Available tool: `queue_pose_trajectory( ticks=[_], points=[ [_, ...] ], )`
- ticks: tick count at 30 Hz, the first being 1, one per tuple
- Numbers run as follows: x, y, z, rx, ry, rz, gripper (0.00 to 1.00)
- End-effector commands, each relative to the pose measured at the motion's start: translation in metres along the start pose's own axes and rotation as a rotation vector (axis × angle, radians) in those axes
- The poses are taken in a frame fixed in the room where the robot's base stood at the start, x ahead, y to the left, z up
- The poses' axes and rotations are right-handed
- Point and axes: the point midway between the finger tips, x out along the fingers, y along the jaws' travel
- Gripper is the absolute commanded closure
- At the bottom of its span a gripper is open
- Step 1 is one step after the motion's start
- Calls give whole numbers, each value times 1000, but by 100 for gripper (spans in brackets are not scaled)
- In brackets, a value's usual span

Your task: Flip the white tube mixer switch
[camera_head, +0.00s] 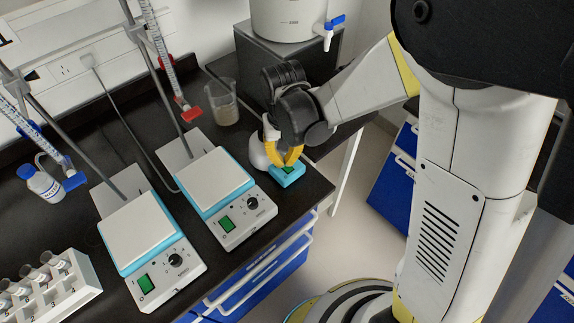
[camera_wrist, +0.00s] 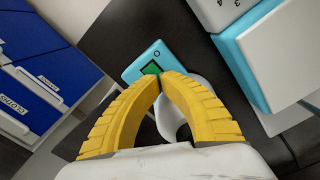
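The white tube mixer (camera_head: 259,152) stands near the front right edge of the dark bench, partly hidden behind my gripper. Its blue front panel (camera_head: 290,178) has a green switch, clearer in the wrist view (camera_wrist: 151,68), with a small round mark beside it. In the wrist view the mixer's white body (camera_wrist: 172,118) shows partly between and behind my fingers. My gripper (camera_wrist: 161,76) has yellow fingers whose tips meet, with nothing seen between them. The tips overlap the lower edge of the green switch in that view; whether they touch it I cannot tell. Its tilt position is unclear.
Two hotplate stirrers (camera_head: 217,181) (camera_head: 138,235) with stands stand left of the mixer. A glass beaker (camera_head: 224,102) is behind it, and a dark box (camera_head: 330,58) under a white tank (camera_head: 288,18) stands at the back. Blue drawers (camera_wrist: 32,68) lie across the floor gap.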

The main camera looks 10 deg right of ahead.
Motion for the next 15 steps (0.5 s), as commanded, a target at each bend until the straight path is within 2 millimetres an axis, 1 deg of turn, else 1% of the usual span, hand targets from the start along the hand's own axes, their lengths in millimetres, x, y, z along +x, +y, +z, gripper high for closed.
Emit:
queue_pose_trajectory(
  ticks=[12, 15],
  points=[
    [7, 0, 0, 0, 0, 0, 100],
    [5, 0, 0, 0, 0, 0, 100]
  ],
)
